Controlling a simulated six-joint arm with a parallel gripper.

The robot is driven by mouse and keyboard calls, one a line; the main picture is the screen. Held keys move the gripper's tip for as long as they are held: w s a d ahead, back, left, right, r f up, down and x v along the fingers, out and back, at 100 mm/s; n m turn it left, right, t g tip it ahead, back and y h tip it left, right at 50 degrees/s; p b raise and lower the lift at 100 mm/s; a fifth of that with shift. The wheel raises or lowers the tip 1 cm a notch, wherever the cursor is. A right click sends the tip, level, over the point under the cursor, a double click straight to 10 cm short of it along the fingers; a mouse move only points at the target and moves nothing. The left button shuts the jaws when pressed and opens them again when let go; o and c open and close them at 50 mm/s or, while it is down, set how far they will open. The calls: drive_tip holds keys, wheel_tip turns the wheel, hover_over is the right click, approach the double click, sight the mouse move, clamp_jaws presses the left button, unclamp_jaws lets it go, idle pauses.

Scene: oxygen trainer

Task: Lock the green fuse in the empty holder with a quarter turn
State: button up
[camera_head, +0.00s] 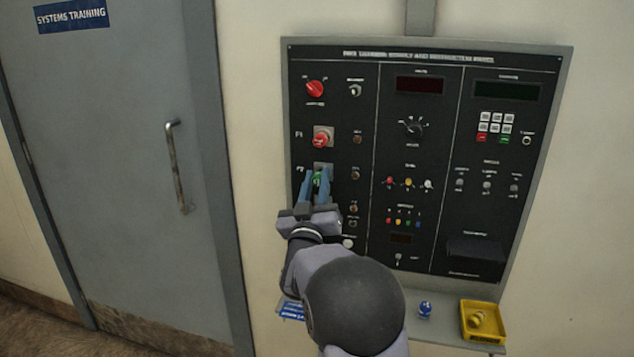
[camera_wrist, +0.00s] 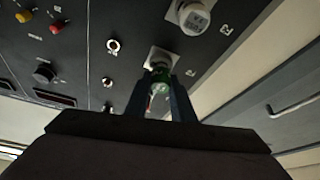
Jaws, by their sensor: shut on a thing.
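The green fuse (camera_head: 318,178) shows between the blue fingers of my gripper (camera_head: 314,185), which is shut on it. In the wrist view the fuse (camera_wrist: 160,78) is in line with the second holder's light square plate (camera_wrist: 161,56), between the fingertips (camera_wrist: 165,82). The fuse meets or nearly meets this holder; how deep it sits and its turn angle are hidden. The holder's plate also shows just above the fingers in the head view (camera_head: 323,168).
A grey door (camera_head: 120,150) is at left.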

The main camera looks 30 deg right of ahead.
drive_tip(key=shift+w+d+r, duration=0.1)
drive_tip(key=shift+w+d, duration=0.15)
idle(0.4)
drive_tip(key=shift+s+a+b, duration=0.25)
drive_tip(key=shift+b, duration=0.15)
drive_tip(key=shift+b, duration=0.7)
idle(1.8)
drive_tip(key=shift+w+d, duration=0.2)
drive_tip(key=shift+d, duration=0.05)
idle(0.6)
drive_tip(key=shift+s+a+b, duration=0.25)
drive_tip(key=shift+b, duration=0.1)
idle(0.3)
